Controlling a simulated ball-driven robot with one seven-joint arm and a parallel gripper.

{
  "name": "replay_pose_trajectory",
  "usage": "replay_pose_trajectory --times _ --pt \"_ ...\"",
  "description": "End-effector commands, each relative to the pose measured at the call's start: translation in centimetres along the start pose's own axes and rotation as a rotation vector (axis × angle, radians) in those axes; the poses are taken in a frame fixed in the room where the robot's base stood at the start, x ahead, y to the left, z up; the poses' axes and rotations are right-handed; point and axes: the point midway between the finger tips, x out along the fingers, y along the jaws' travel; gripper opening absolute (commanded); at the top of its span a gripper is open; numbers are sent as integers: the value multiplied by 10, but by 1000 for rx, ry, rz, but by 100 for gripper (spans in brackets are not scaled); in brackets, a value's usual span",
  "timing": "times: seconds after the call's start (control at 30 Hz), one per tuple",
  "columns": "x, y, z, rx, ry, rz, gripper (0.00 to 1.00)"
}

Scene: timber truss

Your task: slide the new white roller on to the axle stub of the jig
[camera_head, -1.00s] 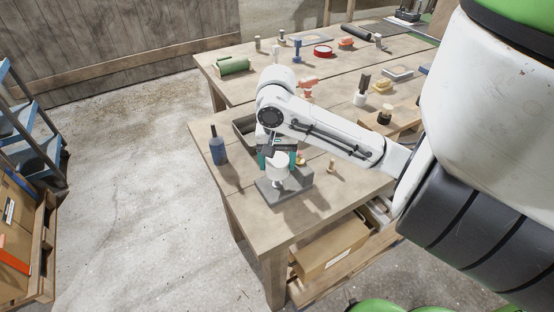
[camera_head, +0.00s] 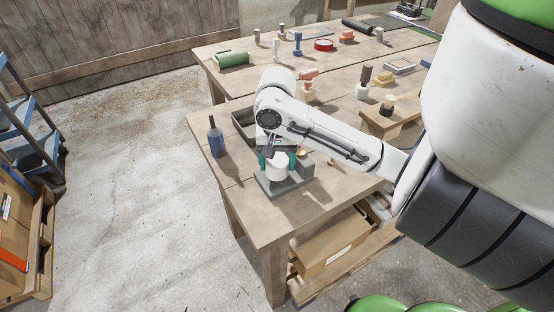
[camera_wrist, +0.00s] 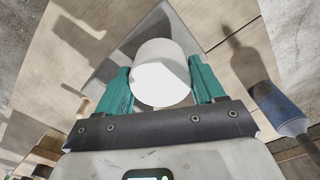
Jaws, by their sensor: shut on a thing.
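The white roller (camera_head: 278,168) is a short cylinder held upright between the teal fingers of my gripper (camera_head: 277,160). In the wrist view the roller (camera_wrist: 161,75) sits between the two teal fingers of my gripper (camera_wrist: 161,85), which are shut on it. The grey jig (camera_head: 296,185) stands on the near table, with its base plate and a raised block right of the roller. The roller is over the base plate, low down. The axle stub is hidden, so I cannot tell how far the roller is on it.
A dark grey tray (camera_head: 243,123) lies behind my gripper. Several tools stand on the far table (camera_head: 258,81). The near table's front left (camera_head: 255,215) is clear.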

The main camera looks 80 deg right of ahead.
Motion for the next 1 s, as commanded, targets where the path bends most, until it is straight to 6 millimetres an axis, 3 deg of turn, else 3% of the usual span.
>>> replay_pose_trajectory --times 0.4,0.43,0.7,1.0 --pt "16 0 0 1 -1 0 0" --pt "14 0 0 1 0 0 71" --pt "14 0 0 1 0 0 97" --pt "12 1 -1 2 1 3 98"
